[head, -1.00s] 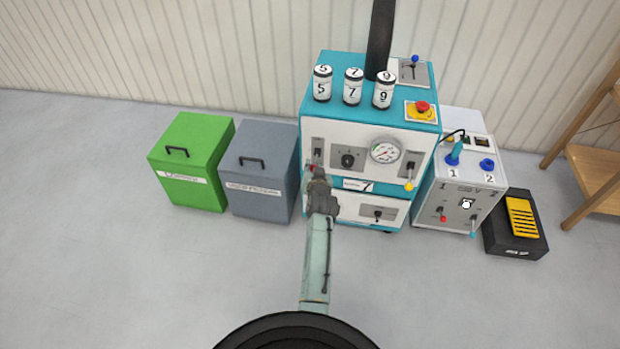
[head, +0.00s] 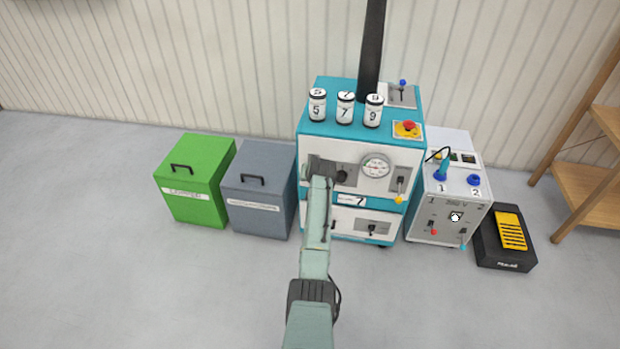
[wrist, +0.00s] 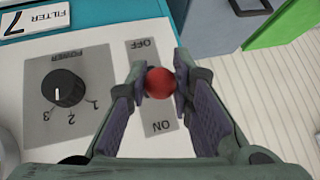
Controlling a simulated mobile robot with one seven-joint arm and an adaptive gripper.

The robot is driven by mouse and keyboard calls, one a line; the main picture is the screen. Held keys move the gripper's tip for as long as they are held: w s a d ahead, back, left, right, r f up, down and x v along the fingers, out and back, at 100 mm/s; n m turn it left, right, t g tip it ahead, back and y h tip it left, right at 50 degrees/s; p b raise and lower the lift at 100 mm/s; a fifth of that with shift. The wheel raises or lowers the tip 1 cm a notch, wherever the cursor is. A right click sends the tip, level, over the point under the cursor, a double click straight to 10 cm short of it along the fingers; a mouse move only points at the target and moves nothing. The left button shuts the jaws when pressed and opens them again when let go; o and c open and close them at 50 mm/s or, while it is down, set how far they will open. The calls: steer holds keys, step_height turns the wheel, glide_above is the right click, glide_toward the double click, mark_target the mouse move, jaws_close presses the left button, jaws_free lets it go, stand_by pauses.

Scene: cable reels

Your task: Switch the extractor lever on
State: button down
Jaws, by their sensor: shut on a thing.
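In the wrist view a red ball knob (wrist: 160,83) sits over a grey plate (wrist: 141,55) marked OFF and ON, which appears upside down. My gripper (wrist: 160,85) is shut on this knob, one finger on each side. The knob lies between the two words; I cannot tell the lever's exact setting. In the head view my gripper (head: 316,166) is against the left of the white front of the teal machine (head: 345,148) and hides the knob and plate.
Beside the plate is a POWER dial (wrist: 62,88) numbered 1 to 3. The machine also has a gauge (head: 375,165), a yellow-tipped lever (head: 399,198) and a blue-tipped lever (head: 402,84). Bins (head: 195,178) stand left, a grey cabinet (head: 450,200) right. Floor in front is clear.

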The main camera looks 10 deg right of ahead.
steer(key=shift+w+r, duration=0.15)
steer(key=c, duration=1.4)
jaws_free()
steer(key=v, duration=1.2)
